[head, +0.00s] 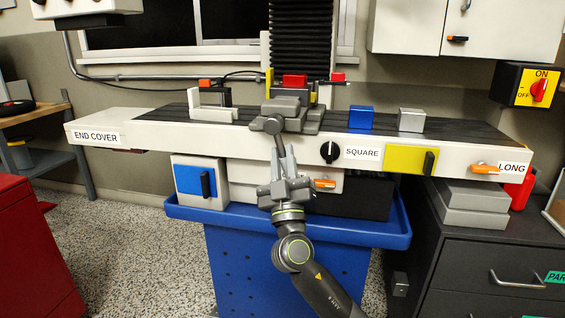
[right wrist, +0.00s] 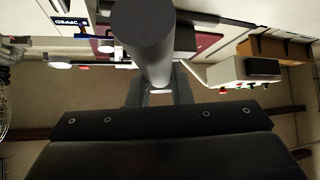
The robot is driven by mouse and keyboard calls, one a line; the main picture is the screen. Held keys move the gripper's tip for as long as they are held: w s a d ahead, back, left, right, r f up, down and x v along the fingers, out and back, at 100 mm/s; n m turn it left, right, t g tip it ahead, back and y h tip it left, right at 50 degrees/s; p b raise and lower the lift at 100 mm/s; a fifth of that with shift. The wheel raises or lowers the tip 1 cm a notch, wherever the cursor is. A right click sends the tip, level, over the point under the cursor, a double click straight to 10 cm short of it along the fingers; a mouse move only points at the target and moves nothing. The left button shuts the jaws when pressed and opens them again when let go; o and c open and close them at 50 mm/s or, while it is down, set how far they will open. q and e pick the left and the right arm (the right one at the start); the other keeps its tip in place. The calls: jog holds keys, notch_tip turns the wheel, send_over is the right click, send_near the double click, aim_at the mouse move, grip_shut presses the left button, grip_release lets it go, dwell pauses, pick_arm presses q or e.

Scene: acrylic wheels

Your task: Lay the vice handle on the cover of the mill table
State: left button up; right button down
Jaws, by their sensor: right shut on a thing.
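The mill table (head: 228,133) runs across the head view with a dark slotted top. Its pale cover (head: 118,116), above the END COVER label (head: 96,135), is at the left end, with its top bare. The grey vice (head: 291,108) stands mid-table. My right gripper (head: 284,158) is in front of the table below the vice, pointing up, shut on the grey vice handle (head: 274,126). The handle's round end overlaps the vice's front; I cannot tell whether they touch. In the right wrist view the handle (right wrist: 152,50) is a thick dark cylinder between the fingers.
On the table stand a white angled block (head: 212,110), a blue block (head: 361,117) and a grey block (head: 411,120). A black knob (head: 330,152) and orange levers (head: 484,169) stick out from the front. A blue tray (head: 190,212) lies below.

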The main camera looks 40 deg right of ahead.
jog(key=shift+w+d, duration=0.25)
jog(key=shift+d, duration=0.05)
jog(key=shift+r, duration=0.1)
jog(key=c, duration=1.2)
grip_release()
jog(key=shift+c, duration=0.2)
jog(key=b+v, duration=0.7)
jog(key=v, duration=1)
jog(key=shift+f, duration=0.25)
jog(key=shift+a, duration=0.15)
